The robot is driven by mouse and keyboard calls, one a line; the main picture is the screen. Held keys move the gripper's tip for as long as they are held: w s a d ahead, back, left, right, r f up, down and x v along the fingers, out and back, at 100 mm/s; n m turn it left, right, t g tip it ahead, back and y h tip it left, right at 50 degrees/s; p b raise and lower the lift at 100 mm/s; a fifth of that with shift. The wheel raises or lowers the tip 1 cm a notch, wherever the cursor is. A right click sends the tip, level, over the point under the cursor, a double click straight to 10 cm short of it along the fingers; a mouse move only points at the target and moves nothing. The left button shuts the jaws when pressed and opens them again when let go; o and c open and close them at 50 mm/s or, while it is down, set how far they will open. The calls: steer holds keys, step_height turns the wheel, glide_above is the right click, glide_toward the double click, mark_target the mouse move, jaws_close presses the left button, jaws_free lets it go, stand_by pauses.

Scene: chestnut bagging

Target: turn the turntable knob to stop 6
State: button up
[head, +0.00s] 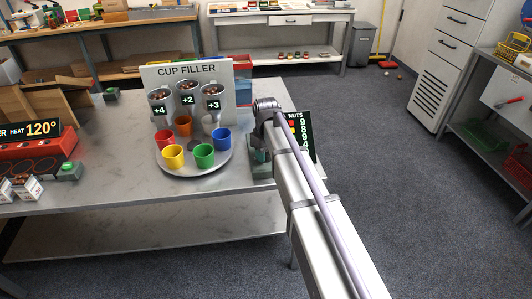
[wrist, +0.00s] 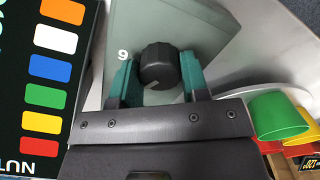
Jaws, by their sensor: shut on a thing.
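The turntable knob (wrist: 159,66) is a black ridged dial on a grey-green box, seen in the wrist view. The round turntable (head: 190,170) stands left of the box and carries red, orange, yellow, green and blue cups, with the green cup (head: 204,155) at the front.
The cup filler panel (head: 187,72) with its funnels marked +4, +2 and +3 stands behind the turntable. A black nuts board (wrist: 45,80) stands close beside the knob box. A red heater (head: 35,150) is at the table's left.

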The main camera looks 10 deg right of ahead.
steer(key=m, duration=0.4)
steer(key=shift+m, duration=0.3)
steer(key=m, duration=0.4)
steer(key=shift+m, duration=0.3)
steer(key=o, duration=0.9)
step_height(320, 180, up, 11)
steer(key=p, duration=1.1)
steer(key=shift+f, duration=0.1)
